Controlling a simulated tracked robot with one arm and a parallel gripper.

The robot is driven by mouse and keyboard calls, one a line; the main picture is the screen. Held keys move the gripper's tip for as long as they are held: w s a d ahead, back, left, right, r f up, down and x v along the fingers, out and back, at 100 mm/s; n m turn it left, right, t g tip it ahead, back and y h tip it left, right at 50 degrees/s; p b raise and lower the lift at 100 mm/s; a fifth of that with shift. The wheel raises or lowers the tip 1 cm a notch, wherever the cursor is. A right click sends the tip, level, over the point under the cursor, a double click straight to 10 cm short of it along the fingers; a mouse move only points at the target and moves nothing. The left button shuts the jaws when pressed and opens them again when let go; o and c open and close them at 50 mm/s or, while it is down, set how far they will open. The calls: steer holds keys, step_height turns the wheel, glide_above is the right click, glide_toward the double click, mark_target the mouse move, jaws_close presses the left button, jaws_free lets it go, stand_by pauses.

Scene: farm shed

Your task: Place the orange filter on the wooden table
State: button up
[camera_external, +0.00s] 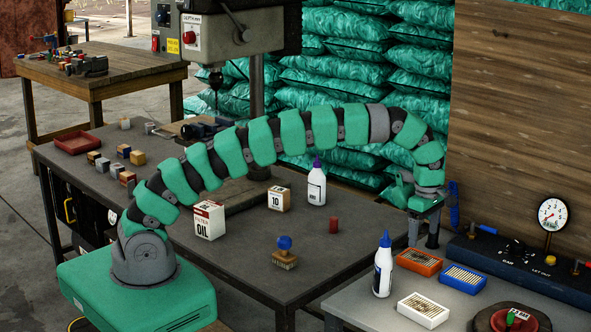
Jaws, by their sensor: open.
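The orange filter (419,262) is a flat rectangular panel with an orange frame. It lies on the grey table (375,312) at the front right. My gripper (423,241) points down just above and behind it in the picture, with its fingers apart and nothing seen between them. I cannot tell the exact gap between the fingers and the filter. The wooden table (122,82) stands at the back left, far from my gripper. Tools and small parts lie on its left half, and bare wood shows towards its right and front.
A blue filter (464,279), a white filter (423,310) and a white bottle (383,266) stand near the orange filter. A gauge panel (518,265) is at the right. The dark workbench (330,262) holds boxes, a bottle and a drill press (232,40).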

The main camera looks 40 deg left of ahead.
steer(key=shift+r, duration=2.5)
steer(key=w+a+r+m+t+h, duration=0.1)
steer(key=w+a+r+m+t, duration=0.25)
steer(key=a+r, duration=0.95)
steer(key=w+a+r+m+t+h, duration=0.15)
steer(key=a+r+m+t, duration=0.3)
steer(key=a+r, duration=0.85)
steer(key=s+a+r+m+t, duration=0.2)
steer(key=s+a+r, duration=0.3)
steer(key=r, duration=0.4)
steer(key=s+a+r+m+t+y, duration=0.1)
steer(key=s+a+r+m+t, duration=0.2)
steer(key=s+a+r, duration=0.3)
steer(key=s+a+r+m+t+y, duration=0.1)
steer(key=s+a+r+m, duration=0.4)
steer(key=r, duration=0.7)
steer(key=shift+s+a+r+t, duration=0.15)
steer(key=shift+s+a+t, duration=0.15)
steer(key=shift+s+t, duration=0.5)
